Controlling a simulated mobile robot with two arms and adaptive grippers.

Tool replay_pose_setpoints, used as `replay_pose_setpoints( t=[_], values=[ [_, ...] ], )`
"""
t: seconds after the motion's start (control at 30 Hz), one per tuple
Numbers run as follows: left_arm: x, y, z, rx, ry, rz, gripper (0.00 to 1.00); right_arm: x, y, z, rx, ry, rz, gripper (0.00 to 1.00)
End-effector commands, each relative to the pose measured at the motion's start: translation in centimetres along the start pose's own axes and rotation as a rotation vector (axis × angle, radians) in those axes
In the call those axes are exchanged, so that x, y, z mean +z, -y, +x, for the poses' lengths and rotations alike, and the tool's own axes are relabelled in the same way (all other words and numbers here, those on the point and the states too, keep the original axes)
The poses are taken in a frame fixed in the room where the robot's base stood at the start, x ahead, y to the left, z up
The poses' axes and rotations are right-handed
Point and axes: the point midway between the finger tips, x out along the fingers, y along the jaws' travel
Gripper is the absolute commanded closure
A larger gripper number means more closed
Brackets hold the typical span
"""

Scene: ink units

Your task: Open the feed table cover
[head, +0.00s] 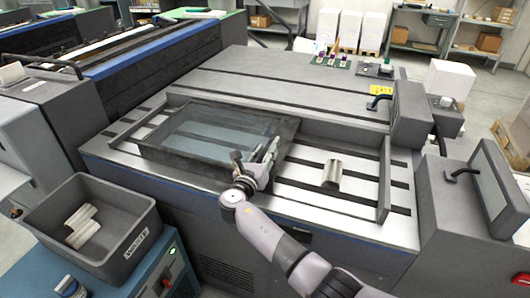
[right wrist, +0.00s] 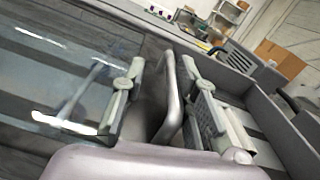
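The feed table cover (head: 215,135) is a dark-framed, see-through panel lying flat over the left part of the feed table (head: 310,178). It looks shut. My right gripper (head: 264,158) is at the cover's right edge. In the right wrist view, the gripper (right wrist: 165,105) has its two fingers apart, with a grey curved handle (right wrist: 172,95) standing between them. A gap shows between the left finger and the handle; contact on the right side is unclear. The cover's glass (right wrist: 60,75) fills the left of that view. My left gripper is not in view.
A silver curved piece (head: 332,172) lies on the feed table right of the cover. A raised side wall (head: 384,180) borders the feed table at right.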

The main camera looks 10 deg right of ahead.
Motion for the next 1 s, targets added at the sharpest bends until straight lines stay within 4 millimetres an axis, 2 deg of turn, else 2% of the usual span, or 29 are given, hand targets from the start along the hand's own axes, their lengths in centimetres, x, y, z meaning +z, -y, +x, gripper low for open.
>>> replay_pose_setpoints(
  t=[0.03, 0.17, 0.23, 0.5, 0.7, 0.83, 1.0],
  values=[
    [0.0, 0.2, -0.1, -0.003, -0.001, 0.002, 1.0, 0.8, 0.2, 0.2, -0.004, 0.013, 0.003, 0.7],
    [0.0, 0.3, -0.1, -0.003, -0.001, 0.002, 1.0, 0.8, 0.1, -0.5, -0.003, 0.015, 0.003, 0.7],
    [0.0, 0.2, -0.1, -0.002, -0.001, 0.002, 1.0, 0.8, 0.0, -1.5, -0.002, 0.014, 0.005, 0.7],
    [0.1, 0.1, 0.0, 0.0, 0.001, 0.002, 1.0, 0.1, -0.3, -7.6, 0.007, 0.002, 0.004, 0.7],
    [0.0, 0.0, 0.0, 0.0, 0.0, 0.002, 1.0, 0.0, -0.2, -10.8, 0.004, 0.0, 0.002, 0.7],
    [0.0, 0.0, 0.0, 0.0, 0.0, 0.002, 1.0, 0.0, -0.2, -11.8, 0.002, -0.001, 0.0, 0.7],
    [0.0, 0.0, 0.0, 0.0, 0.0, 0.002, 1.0, 0.0, -0.1, -12.1, 0.001, 0.0, 0.0, 0.7]
  ],
)
